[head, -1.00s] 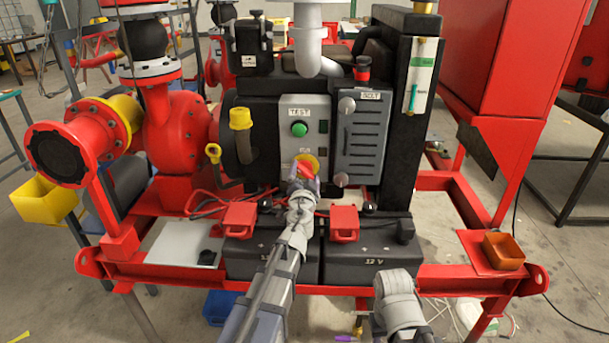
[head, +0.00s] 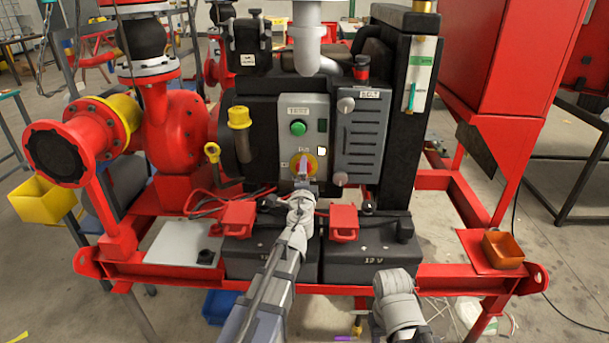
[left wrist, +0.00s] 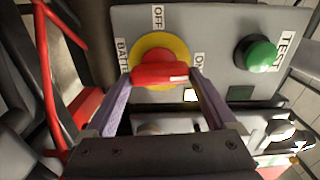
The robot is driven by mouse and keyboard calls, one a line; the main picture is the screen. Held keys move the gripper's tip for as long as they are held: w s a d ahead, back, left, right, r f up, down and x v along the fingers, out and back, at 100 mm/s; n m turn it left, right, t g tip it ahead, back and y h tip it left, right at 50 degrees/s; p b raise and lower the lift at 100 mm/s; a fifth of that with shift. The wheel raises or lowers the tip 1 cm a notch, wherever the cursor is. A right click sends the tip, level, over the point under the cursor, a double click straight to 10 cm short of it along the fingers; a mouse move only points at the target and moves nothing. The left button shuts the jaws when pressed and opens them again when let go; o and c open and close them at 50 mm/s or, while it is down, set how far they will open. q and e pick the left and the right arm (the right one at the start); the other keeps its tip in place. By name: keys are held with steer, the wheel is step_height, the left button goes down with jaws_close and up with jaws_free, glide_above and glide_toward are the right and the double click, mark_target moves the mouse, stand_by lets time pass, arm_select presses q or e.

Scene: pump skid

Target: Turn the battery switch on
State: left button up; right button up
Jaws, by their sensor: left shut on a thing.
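The battery switch is a red handle (left wrist: 160,74) on a yellow disc (left wrist: 158,47), on the grey panel below the green TEST button. In the left wrist view its white mark points right, toward the ON label (left wrist: 200,62); the OFF label (left wrist: 158,17) is off to its side. In the head view the yellow disc (head: 313,161) shows around my left fingertips. My left gripper (left wrist: 163,76) is shut on the red handle, one finger at each end. A small square lamp (head: 321,150) beside the switch glows white. My right gripper's fingers are out of view.
The green TEST button (head: 298,128) is above the switch. A slotted grey BELT cover (head: 362,140) is close on the right. Two black batteries (head: 362,262) with red terminal covers (head: 343,222) sit below. A yellow-handled dipstick (head: 213,153) is to the left.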

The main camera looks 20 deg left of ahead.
arm_select(q)
steer(key=shift+d+m, duration=0.1)
steer(key=shift+m, duration=0.4)
steer(key=o, duration=1.1)
steer(key=shift+c, duration=0.2)
steer(key=shift+s, duration=0.15)
steer(key=v, duration=0.7)
steer(key=shift+s, duration=0.35)
steer(key=shift+f, duration=0.1)
